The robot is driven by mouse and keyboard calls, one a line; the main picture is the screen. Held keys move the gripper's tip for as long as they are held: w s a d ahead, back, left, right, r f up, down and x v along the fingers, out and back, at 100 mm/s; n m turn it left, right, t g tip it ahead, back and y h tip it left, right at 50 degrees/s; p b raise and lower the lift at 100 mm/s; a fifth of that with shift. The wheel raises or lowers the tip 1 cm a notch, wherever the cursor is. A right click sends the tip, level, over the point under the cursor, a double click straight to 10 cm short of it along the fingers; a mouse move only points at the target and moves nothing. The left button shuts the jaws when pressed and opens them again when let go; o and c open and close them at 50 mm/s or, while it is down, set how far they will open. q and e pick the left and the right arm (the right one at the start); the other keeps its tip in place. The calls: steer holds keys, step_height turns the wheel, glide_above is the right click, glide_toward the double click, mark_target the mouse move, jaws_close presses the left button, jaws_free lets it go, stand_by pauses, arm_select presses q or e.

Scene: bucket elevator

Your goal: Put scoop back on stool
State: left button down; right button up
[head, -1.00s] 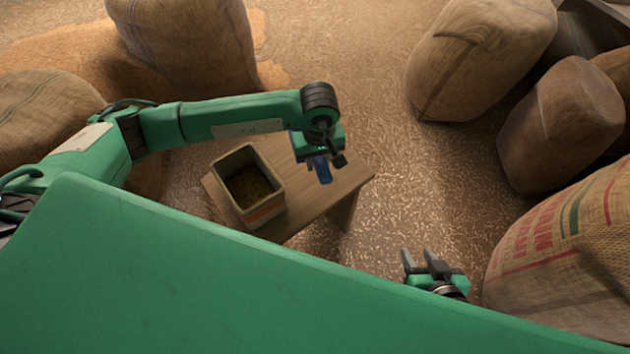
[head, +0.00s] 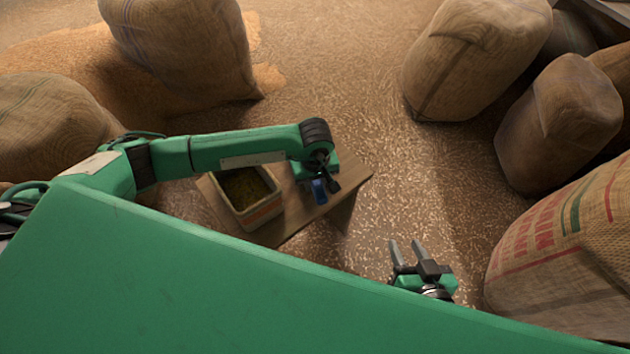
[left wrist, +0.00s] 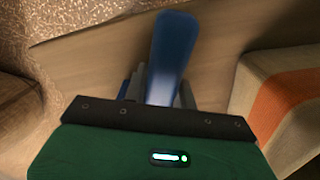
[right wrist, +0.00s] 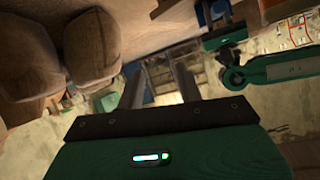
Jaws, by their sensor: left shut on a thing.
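The blue scoop (head: 319,191) is in my left gripper (head: 324,184), over the right part of the wooden stool (head: 345,190). In the left wrist view the blurred scoop (left wrist: 174,50) extends from between the jaws, with the stool's plank top (left wrist: 100,50) behind it. I cannot tell whether the scoop touches the stool. Much of the scoop is hidden by the gripper. My right gripper (head: 406,246) is open and empty, low and to the right of the stool; its fingers also show apart in the right wrist view (right wrist: 158,85).
A square tin (head: 262,212) with an orange band and grainy contents stands on the stool's left part, beside the left gripper. It also shows in the left wrist view (left wrist: 285,100). Full sacks stand at back left (head: 185,45) and right (head: 555,125). Grain-strewn floor (head: 350,85) lies between.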

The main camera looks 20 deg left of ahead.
arm_select(q)
steer(key=shift+f, duration=0.2)
steer(key=c, duration=1.1)
jaws_free()
steer(key=shift+r, duration=0.1)
steer(key=shift+r, duration=0.1)
